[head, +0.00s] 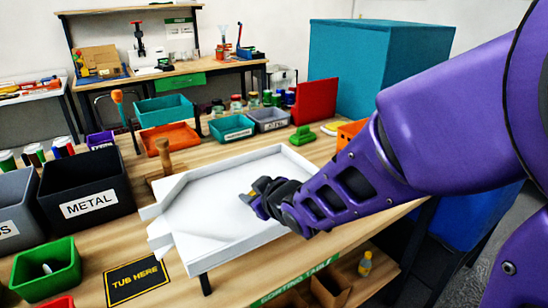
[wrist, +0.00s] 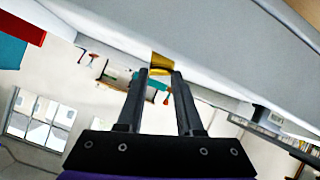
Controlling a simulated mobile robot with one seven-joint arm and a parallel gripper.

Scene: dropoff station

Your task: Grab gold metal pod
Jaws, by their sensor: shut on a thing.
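The gold metal pod (wrist: 161,60) is between the two fingertips of my gripper (wrist: 159,74) in the wrist view, and the fingers are shut on it. Only its gold end shows past the tips. The dark fingers and wrist hide most of the pod there. I cannot tell whether the pod touches the tray floor.
A black bin marked METAL (head: 88,190) stands left of the tray, with a grey bin (head: 15,205) beside it. A green bin (head: 45,268) and a TUB HERE mark (head: 137,280) are in front. A wooden-handled tool (head: 163,155) stands behind the tray's left corner.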

